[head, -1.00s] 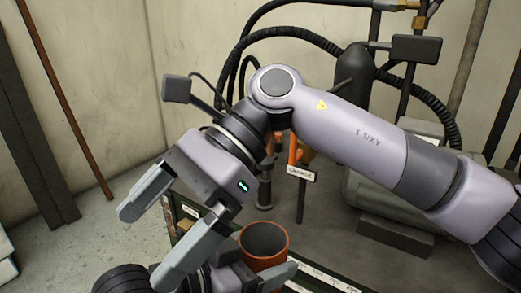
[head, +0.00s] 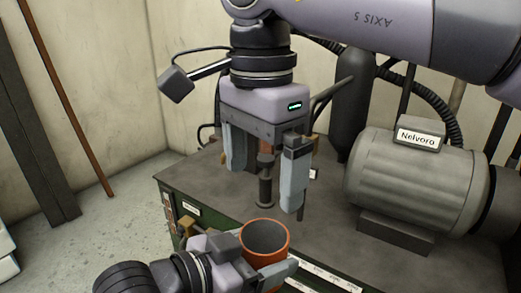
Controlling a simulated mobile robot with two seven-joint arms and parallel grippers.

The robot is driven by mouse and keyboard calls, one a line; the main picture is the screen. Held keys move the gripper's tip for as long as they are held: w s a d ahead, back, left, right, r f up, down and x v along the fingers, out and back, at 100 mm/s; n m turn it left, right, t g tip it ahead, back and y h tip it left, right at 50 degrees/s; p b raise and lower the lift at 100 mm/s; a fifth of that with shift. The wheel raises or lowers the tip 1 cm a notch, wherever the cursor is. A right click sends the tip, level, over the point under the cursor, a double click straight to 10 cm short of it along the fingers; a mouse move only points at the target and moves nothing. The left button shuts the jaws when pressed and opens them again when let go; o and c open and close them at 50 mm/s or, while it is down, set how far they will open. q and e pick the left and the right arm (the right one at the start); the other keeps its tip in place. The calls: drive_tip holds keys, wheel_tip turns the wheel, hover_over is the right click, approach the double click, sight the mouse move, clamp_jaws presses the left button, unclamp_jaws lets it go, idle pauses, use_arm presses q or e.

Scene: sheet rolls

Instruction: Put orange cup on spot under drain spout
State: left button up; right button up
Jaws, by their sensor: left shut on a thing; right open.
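The orange cup (head: 264,240) is upright with its open, dark inside facing up, at the front edge of the bench. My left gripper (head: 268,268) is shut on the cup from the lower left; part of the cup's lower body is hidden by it. My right gripper (head: 264,188) points down above the bench behind the cup, open, with its two fingers apart. A dark upright pipe fitting (head: 265,188) shows between and behind these fingers. The drain spout is not clearly seen behind the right gripper, and no marked spot can be made out.
The grey bench top (head: 205,180) has free room left of the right gripper. Labels line the bench's front edge.

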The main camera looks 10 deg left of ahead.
sight(261, 227)
wheel_tip(261, 227, down, 10)
drive_tip(key=shift+r, duration=0.2)
